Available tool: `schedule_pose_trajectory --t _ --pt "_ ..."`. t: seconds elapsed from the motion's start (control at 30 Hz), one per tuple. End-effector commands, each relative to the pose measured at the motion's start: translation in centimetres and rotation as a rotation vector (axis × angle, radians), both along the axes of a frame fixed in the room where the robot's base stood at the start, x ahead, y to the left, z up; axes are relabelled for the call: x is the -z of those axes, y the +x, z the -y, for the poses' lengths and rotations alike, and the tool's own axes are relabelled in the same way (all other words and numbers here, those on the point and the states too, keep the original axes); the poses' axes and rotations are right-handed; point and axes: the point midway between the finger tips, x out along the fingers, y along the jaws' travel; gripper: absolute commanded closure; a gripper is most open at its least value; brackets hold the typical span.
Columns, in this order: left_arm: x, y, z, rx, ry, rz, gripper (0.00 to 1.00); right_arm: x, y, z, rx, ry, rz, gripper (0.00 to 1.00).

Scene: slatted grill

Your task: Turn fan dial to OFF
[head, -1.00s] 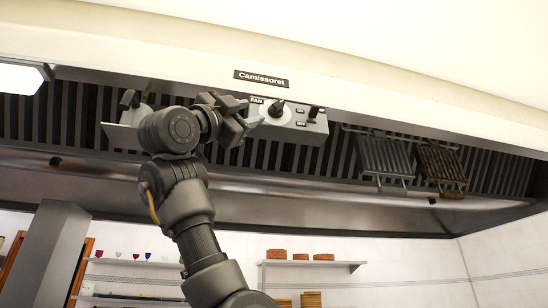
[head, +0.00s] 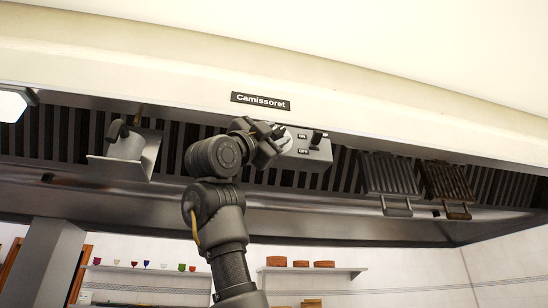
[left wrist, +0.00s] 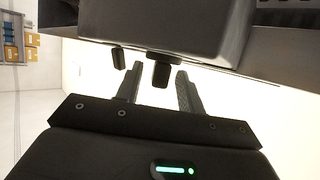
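The fan dial (head: 287,142) is on the grey control box (head: 322,153) under the hood; its white face shows only in part, behind my left gripper (head: 274,133). In the left wrist view a dark knob (left wrist: 161,72) sticks out of the box between my left gripper's two fingertips (left wrist: 158,78). The fingers are apart, with a gap on each side of the knob. The way the dial points is hidden in the head view. The ON and OFF labels (head: 303,144) show right of the dial. My right gripper is not in view.
A small black switch (head: 317,137) sits on the box, right of the labels; it also shows in the left wrist view (left wrist: 118,58). A metal scoop-like holder (head: 125,155) hangs left of my arm. Two grill racks (head: 388,177) hang at right. A shelf (head: 312,271) is below.

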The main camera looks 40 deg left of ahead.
Motion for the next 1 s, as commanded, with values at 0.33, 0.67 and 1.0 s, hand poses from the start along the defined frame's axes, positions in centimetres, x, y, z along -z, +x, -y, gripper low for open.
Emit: schedule_pose_trajectory --t 0.33,0.67,1.0 --pt "0.04 -0.01 0.02 0.0 0.0 0.0 0.92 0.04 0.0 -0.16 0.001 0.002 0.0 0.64" --pt "0.12 0.02 0.0 0.0 -0.011 0.014 1.0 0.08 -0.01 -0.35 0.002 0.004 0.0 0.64" --pt "0.42 0.4 0.15 -0.005 -0.111 0.163 1.0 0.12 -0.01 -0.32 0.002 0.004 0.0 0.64"
